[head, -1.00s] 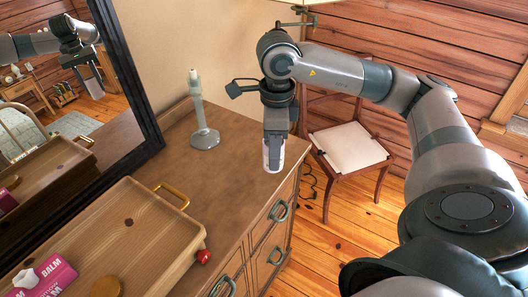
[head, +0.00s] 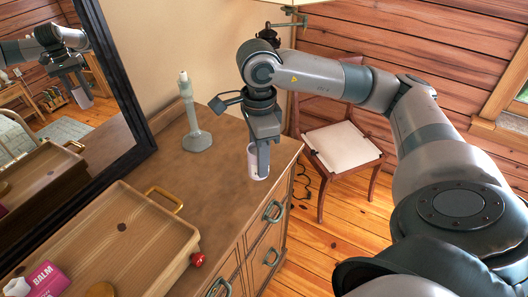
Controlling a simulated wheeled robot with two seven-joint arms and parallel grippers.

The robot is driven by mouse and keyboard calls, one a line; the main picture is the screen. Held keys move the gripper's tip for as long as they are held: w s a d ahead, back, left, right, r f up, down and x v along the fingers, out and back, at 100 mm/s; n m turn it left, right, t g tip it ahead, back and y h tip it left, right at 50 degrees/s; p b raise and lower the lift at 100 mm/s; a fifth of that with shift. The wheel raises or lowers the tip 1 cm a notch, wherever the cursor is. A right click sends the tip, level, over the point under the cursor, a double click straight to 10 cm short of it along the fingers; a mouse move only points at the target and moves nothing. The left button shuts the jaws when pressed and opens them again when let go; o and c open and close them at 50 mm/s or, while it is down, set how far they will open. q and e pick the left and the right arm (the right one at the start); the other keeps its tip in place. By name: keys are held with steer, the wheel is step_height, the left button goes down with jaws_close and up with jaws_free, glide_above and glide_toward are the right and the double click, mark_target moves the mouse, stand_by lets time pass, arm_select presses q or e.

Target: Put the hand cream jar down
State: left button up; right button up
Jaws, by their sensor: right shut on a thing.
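The hand cream jar (head: 257,164) is a small pale cylinder, upright at the far right part of the wooden dresser top (head: 222,186). My right gripper (head: 260,165) points down from above and is shut on the jar; a finger covers part of it. I cannot tell whether the jar's base touches the dresser top or is just above it. The mirror at left also reflects my right arm and the jar. My left gripper is not in view.
A pale green stand (head: 196,132) stands left of the jar. A wooden tray (head: 110,236) with a brass handle, a pink balm box (head: 48,282) and a round wooden item is nearer. A red knob (head: 198,259) is beside the tray. A chair (head: 340,148) stands beyond the dresser.

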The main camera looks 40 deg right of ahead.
steer(key=a+f+n, duration=0.1)
steer(key=a+n, duration=0.2)
steer(key=n, duration=0.3)
steer(key=a+f+n+b, duration=0.1)
steer(key=a+f+n, duration=0.1)
steer(key=a+n, duration=0.2)
steer(key=a+f+n, duration=0.2)
steer(key=a+n, duration=0.1)
steer(key=n, duration=0.6)
steer(key=shift+w+a+f+b, duration=0.1)
steer(key=shift+w+a+b, duration=0.2)
steer(key=shift+a, duration=0.1)
steer(key=a+n, duration=0.1)
steer(key=n, duration=0.2)
steer(key=shift+s+a+f+n, duration=0.15)
steer(key=shift+a+f+n, duration=0.15)
steer(key=shift+a+f, duration=0.1)
